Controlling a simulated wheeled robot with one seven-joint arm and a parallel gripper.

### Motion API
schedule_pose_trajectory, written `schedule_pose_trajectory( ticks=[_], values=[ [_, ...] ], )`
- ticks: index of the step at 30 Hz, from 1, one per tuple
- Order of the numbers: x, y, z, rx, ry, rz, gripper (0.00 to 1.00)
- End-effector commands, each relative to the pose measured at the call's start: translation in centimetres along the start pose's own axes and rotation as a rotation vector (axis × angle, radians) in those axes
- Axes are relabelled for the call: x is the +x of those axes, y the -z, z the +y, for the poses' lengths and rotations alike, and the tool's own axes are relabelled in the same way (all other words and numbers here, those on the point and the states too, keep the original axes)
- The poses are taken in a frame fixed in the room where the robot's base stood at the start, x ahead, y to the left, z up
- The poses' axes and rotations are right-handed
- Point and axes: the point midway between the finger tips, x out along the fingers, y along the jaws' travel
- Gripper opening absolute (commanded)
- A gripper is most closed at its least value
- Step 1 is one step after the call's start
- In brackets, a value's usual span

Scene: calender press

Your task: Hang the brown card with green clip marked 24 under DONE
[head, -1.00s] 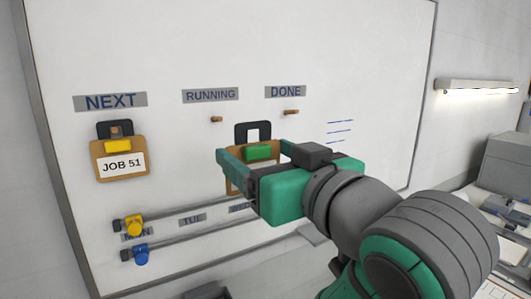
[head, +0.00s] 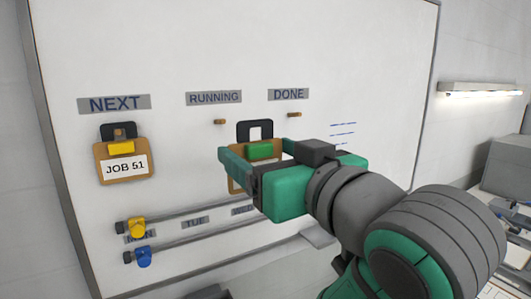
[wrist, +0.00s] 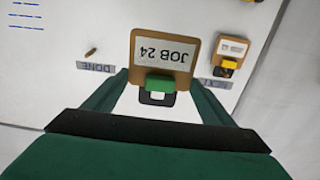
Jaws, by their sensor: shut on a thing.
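The brown card with green clip (head: 260,151) is held by my gripper (head: 254,158), in front of the whiteboard. Its black hanger loop sticks up, lower than the pegs and between RUNNING and DONE. In the wrist view the card (wrist: 182,46) reads JOB 24, upside down, between the two fingers (wrist: 160,86). My gripper and arm hide its lower part in the head view. The DONE label (head: 288,94) has an empty wooden peg (head: 294,115) below it, up and right of the loop. The wrist view also shows the DONE peg (wrist: 91,51), apart from the card.
The RUNNING label (head: 214,98) has an empty peg (head: 219,122) below. A brown card with yellow clip, JOB 51 (head: 123,168), hangs under NEXT (head: 114,104). Two rails with a yellow slider (head: 137,228) and a blue slider (head: 143,257) cross the lower board.

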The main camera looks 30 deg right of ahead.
Motion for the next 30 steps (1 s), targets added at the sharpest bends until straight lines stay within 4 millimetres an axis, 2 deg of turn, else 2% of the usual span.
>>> schedule_pose_trajectory(
  ticks=[12,30],
  values=[
    [-1.2,0.3,-0.4,-0.002,0.007,0.001,0.56],
    [-3.5,0.7,0.2,0.000,-0.005,0.002,0.56]
  ],
)
